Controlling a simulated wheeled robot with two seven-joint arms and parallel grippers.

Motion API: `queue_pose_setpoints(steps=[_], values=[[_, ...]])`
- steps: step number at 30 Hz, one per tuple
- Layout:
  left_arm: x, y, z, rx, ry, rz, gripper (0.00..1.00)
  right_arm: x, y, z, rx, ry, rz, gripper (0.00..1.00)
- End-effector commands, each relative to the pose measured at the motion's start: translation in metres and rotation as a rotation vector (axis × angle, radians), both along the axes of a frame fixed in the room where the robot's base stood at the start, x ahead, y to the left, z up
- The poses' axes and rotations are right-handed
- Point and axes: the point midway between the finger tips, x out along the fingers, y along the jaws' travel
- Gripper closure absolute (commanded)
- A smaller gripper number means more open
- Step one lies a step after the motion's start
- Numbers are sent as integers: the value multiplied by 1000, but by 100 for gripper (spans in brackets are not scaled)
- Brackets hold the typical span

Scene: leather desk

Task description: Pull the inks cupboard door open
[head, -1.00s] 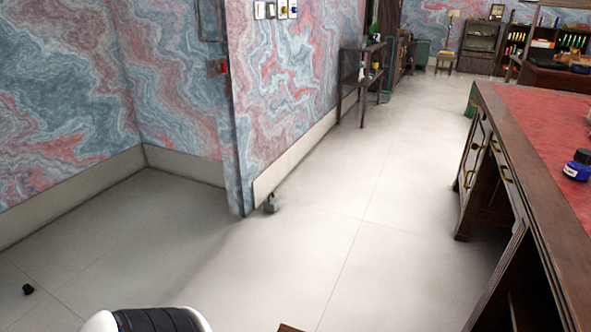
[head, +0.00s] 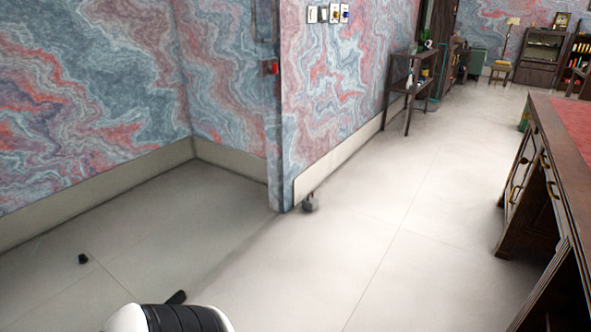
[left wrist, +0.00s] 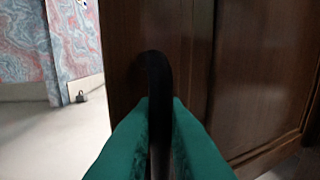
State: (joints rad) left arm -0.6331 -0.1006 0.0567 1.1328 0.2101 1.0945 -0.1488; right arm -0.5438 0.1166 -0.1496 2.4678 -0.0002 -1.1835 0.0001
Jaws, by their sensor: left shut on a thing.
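In the left wrist view, the two green fingers of my left gripper (left wrist: 160,128) are shut on a dark curved handle (left wrist: 157,68). The handle stands on a dark brown wooden door panel (left wrist: 135,30). The panel's left edge borders open floor and wall, and another dark wood panel (left wrist: 262,70) is to its right. I cannot tell how far the door stands open. In the head view, the handle and my left gripper are not in view. My right gripper is in neither view.
A wooden desk (head: 558,165) with brass-handled drawers stands at the right in the head view. A narrow shelf table (head: 407,85) stands farther back. The pale floor (head: 370,220) between is clear.

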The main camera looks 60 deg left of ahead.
Motion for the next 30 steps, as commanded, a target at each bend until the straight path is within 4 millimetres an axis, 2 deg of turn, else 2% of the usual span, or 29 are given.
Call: queue_pose_setpoints(steps=[2, 3, 4, 14, 17, 27, 30], values=[[1, -2, 0, 0, -1, -4, 100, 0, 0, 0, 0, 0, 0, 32], [1, -2, 0, 0, -1, -4, 85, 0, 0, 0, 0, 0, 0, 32], [1, -2, 0, 0, -1, -4, 82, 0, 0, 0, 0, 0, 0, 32], [-3, -2, 0, 0, 1, -1, 82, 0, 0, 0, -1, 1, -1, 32], [-14, -5, -1, -2, 2, -1, 82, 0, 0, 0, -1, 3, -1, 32], [-81, -26, -1, -1, 4, -2, 82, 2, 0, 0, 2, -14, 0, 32], [-96, -31, -2, -1, 3, -2, 82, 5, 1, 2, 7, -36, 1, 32]])
